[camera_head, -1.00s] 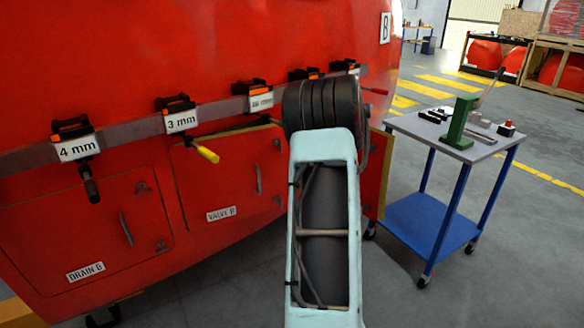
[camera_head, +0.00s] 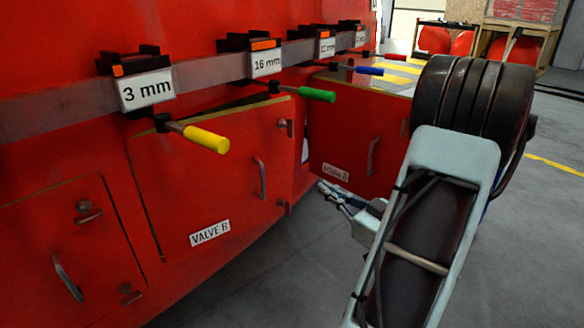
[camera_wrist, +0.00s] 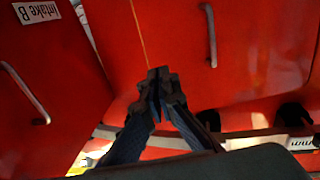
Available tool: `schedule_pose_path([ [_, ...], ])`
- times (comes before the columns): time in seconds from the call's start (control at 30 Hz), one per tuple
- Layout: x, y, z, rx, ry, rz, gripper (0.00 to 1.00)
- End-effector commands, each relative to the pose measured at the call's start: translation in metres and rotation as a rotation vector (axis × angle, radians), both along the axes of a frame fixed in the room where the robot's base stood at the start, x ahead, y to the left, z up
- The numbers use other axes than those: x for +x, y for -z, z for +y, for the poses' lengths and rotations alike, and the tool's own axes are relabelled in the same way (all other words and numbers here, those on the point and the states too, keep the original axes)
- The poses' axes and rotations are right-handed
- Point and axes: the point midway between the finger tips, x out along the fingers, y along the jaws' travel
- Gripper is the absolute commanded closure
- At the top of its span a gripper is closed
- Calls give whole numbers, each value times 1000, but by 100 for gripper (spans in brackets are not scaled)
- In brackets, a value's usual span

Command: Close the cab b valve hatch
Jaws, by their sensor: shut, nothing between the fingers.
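The red valve B hatch (camera_head: 205,165) is in the middle of the head view, with its label (camera_head: 210,233) low on it and a grey handle (camera_head: 260,178) near its right side. Its pale top edge stands out from the body with a dark gap behind, so it looks slightly ajar. My gripper (camera_head: 328,190) is shut and empty, to the right of this hatch and in front of the intake B hatch. In the wrist view my gripper (camera_wrist: 159,78) points at a red panel (camera_wrist: 180,40) with a handle; contact cannot be told.
The intake B hatch (camera_head: 350,130) stands swung out on the right; it also shows in the wrist view (camera_wrist: 50,90). A rail above holds several tools, with yellow (camera_head: 207,138), green (camera_head: 317,94) and blue (camera_head: 368,70) handles jutting out. Floor (camera_head: 270,285) below is clear.

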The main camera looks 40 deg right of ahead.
Motion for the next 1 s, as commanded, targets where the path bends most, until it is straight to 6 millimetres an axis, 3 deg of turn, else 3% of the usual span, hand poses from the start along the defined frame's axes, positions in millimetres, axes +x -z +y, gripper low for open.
schedule_pose_path([
  [0.1,-3,-1,1,53,15,-19,100],
  [0.23,9,-2,2,57,13,-20,100],
  [0.7,103,-4,5,54,11,-18,100],
  [1.0,134,-6,5,55,14,-18,100],
])
